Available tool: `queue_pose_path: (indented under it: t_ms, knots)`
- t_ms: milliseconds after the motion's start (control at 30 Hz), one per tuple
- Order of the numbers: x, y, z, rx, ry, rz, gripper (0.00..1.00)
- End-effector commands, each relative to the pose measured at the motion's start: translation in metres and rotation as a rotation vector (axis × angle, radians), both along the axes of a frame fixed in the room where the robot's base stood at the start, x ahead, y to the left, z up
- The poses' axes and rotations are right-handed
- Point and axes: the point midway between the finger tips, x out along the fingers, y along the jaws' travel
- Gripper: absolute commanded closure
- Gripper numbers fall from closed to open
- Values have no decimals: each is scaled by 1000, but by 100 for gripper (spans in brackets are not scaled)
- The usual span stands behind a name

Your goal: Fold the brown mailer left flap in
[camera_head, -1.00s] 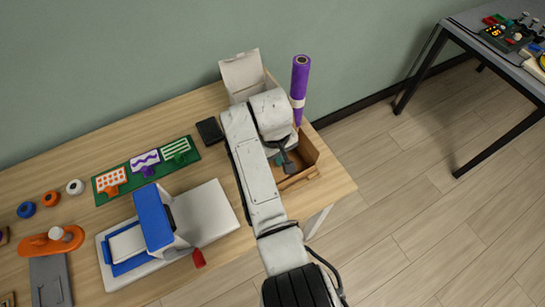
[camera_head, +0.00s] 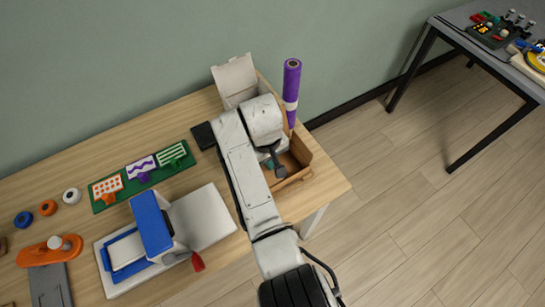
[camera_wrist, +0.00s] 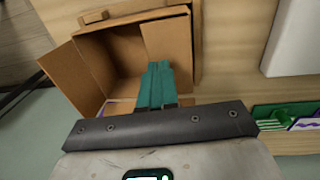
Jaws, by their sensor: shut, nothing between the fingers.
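The brown mailer (camera_head: 302,150) is an open cardboard box at the table's right end, partly hidden by my arm in the head view. In the wrist view the mailer (camera_wrist: 118,42) shows its dark inside. One flap (camera_wrist: 72,80) splays outward at the left of that view. Another panel (camera_wrist: 167,42) lies across the right part of the opening. My gripper (camera_wrist: 158,66) has its teal fingers together and empty, over the opening beside that panel. Whether they touch it I cannot tell. In the head view my gripper (camera_head: 271,163) is largely hidden by my wrist.
A purple roll (camera_head: 291,85) stands behind the mailer, and an open white box (camera_head: 235,78) is at the back left. A black block (camera_head: 203,135), a green card rack (camera_head: 165,170) and a blue-and-white press (camera_head: 152,222) lie left of my arm. Open floor is to the right.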

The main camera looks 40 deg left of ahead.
Motion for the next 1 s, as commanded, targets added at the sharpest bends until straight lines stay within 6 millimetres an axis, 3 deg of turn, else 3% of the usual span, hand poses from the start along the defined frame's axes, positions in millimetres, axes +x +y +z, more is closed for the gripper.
queue_pose_path:
  t_ms: [167,467,800,1000]
  knots:
    - [2,-1,10,1,0,-1,100]
    - [10,-8,49,2,-1,-6,100]
    - [10,-7,114,3,-2,-5,100]
    - [10,-8,135,1,-1,-5,100]
